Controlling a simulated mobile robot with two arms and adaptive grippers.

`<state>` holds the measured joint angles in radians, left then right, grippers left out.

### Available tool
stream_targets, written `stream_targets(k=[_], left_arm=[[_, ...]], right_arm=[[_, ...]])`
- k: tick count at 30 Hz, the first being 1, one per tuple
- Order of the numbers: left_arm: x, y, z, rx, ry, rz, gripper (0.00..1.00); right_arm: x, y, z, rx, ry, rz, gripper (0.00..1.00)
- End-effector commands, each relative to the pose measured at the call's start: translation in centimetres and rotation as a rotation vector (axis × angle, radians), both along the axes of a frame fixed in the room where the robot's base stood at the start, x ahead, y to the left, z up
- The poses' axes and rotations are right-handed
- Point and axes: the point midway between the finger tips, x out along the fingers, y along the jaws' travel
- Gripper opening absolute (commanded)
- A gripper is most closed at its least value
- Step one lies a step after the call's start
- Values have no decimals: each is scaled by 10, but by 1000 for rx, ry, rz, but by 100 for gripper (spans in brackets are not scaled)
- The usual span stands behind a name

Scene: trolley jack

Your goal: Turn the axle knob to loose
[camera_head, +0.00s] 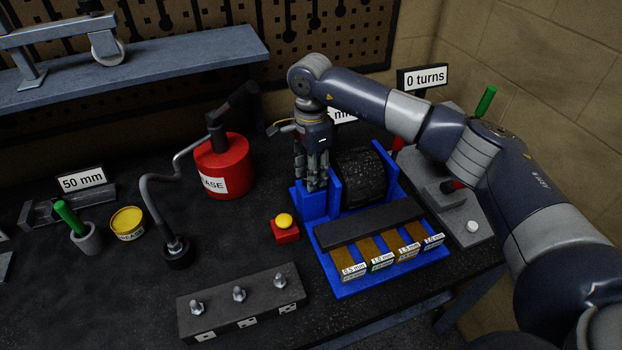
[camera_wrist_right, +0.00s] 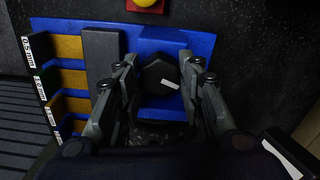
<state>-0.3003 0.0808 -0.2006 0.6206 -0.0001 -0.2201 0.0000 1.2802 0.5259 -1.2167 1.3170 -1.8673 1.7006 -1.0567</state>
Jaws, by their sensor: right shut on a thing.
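The axle knob (camera_wrist_right: 159,76) is a dark, many-sided knob with a white mark, on the blue stand (camera_wrist_right: 205,43) in the right wrist view. My right gripper (camera_wrist_right: 160,84) has its two fingers on either side of the knob and is shut on it. In the head view my right gripper (camera_head: 315,184) points down at the left end of the blue stand (camera_head: 314,205), beside a black ribbed roller (camera_head: 361,178). The fingers hide the knob there. The white mark slants in the wrist view. My left gripper is not in view.
A red box with a yellow button (camera_head: 285,222) stands just left of the blue stand. Labelled thickness slots (camera_head: 380,262) are in front. A red grease can (camera_head: 221,168) stands further left, and a block with several bolts (camera_head: 240,305) is nearer. A "0 turns" sign (camera_head: 422,78) stands behind.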

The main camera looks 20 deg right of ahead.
Motion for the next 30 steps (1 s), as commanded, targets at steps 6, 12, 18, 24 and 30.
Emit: stream_targets(k=[6,12,18,24,30], left_arm=[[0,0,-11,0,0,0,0],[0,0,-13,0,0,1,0],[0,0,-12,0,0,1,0],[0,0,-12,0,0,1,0],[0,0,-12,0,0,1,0]], right_arm=[[1,0,0,1,-3,68,11],[1,0,1,2,-3,87,11],[1,1,2,3,-2,87,11],[1,1,2,3,-2,86,44],[0,0,1,1,-1,86,44]])
